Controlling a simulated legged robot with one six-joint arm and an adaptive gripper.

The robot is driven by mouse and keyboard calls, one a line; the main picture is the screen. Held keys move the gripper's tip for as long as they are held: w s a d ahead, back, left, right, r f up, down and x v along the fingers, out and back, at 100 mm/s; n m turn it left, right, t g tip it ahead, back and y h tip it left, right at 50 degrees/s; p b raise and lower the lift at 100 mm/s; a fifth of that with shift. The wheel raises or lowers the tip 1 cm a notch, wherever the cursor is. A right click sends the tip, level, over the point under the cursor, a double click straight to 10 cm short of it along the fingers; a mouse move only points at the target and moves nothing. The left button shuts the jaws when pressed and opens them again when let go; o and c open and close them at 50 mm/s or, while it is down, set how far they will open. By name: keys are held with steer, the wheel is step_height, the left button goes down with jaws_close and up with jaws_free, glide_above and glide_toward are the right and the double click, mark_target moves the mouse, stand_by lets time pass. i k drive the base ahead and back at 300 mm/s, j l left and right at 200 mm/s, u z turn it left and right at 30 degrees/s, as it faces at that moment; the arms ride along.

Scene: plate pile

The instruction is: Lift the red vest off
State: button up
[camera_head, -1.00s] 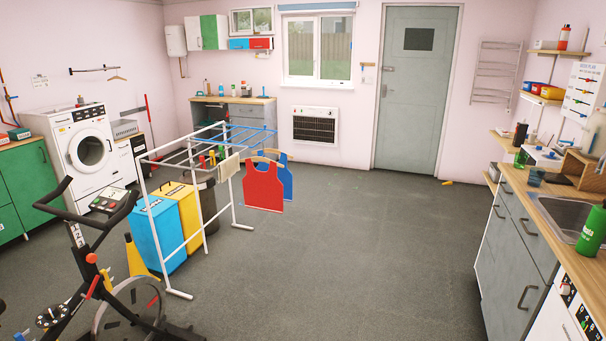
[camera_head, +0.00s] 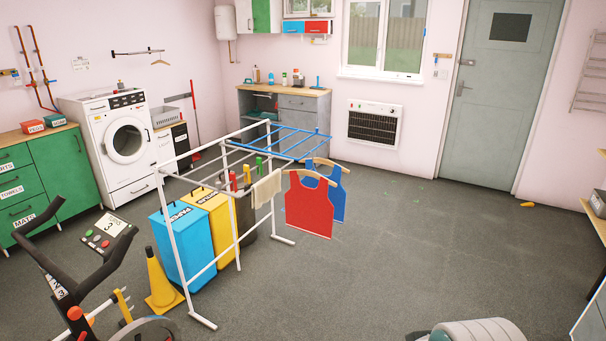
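The red vest (camera_head: 309,207) hangs on a wooden hanger at the right end of the white drying rack (camera_head: 219,322). The blue vest (camera_head: 341,197) hangs on another hanger just behind it and is partly hidden by it. A beige cloth (camera_head: 267,188) hangs over the rack's end, left of the red vest. My gripper is not visible. A rounded grey-green shape at the bottom right edge may be part of my own body; I cannot tell.
Blue (camera_head: 186,243) and yellow (camera_head: 214,224) bins and a dark bin stand under the rack. A yellow cone (camera_head: 161,281) and an exercise bike (camera_head: 56,262) are at front left. The floor right of the vests is clear, except a small yellow item (camera_head: 527,204) near the door.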

mark_target(309, 210)
steer(key=i, duration=1)
steer(key=i+l+u, duration=0.1)
steer(key=i+l, duration=1.15)
steer(key=i, duration=0.25)
steer(key=i+l+u, duration=0.1)
steer(key=i+l, duration=0.15)
steer(key=i, duration=0.2)
steer(key=i+j, duration=0.1)
steer(key=j, duration=0.15)
